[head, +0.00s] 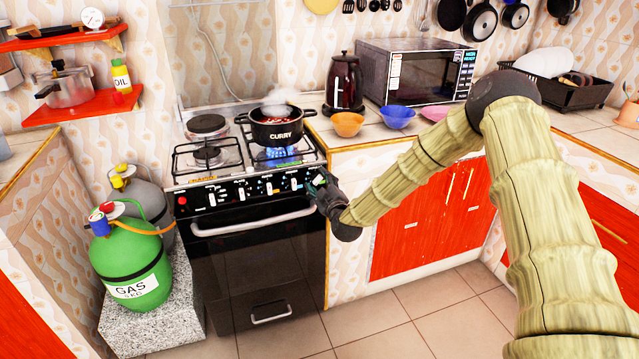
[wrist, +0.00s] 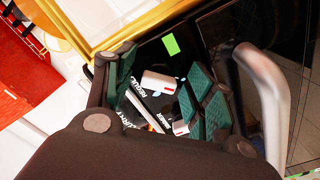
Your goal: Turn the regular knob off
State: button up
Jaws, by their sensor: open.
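The stove's black control panel (head: 245,191) carries a row of white knobs. In the wrist view, the regular knob (wrist: 158,82), white with a red mark, has lettering beside it that seems to start "REGU". It lies between the green-padded fingers of my gripper (wrist: 163,92), which are apart; I cannot tell whether either finger touches it. A second white knob (wrist: 180,128) shows partly by the right finger. In the head view my gripper (head: 318,186) is at the panel's right end and hides the knob there. A blue flame (head: 279,153) burns under the curry pot (head: 277,131).
The oven handle (head: 252,222) runs just below the panel and passes close to my right finger in the wrist view. The counter edge (head: 327,230) stands right of the stove. A green gas cylinder (head: 130,262) is on the left. The floor in front is clear.

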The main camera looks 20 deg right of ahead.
jog(key=shift+w, duration=0.15)
jog(key=c, duration=1)
